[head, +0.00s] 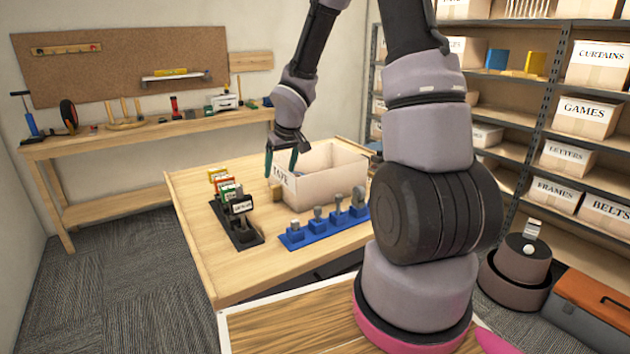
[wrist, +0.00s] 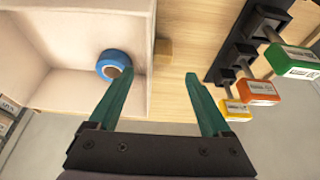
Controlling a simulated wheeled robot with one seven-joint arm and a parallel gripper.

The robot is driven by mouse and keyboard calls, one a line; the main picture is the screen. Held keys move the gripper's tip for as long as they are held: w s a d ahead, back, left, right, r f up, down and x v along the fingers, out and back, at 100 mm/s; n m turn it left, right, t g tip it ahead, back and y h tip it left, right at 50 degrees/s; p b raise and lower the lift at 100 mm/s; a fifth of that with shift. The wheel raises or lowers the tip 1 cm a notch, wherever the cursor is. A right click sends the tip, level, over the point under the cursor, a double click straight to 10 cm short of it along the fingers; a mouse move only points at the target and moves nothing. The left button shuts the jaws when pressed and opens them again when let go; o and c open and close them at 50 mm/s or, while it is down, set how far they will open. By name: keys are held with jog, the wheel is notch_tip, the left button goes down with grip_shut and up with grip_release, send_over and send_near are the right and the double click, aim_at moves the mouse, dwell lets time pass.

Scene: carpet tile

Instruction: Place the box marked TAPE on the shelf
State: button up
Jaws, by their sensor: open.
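My gripper (head: 281,162) is at the box's left end in the head view. The shelf (head: 508,148) stands at the right, partly hidden by my arm.
A black holder (head: 240,238) with coloured-handled items stands left of the box. A blue rack (head: 295,240) with several grey pieces is in front. A small wooden block (head: 276,193) is beside the box. Labelled boxes such as GAMES (head: 585,115) occupy the shelf. A round robot (head: 516,272) and grey-orange case (head: 592,302) stand before it.

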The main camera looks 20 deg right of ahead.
aim_at(277, 186)
jog(key=shift+x, duration=3.25)
jog(key=shift+s+a, duration=0.1)
jog(key=shift+a, duration=0.05)
grip_shut()
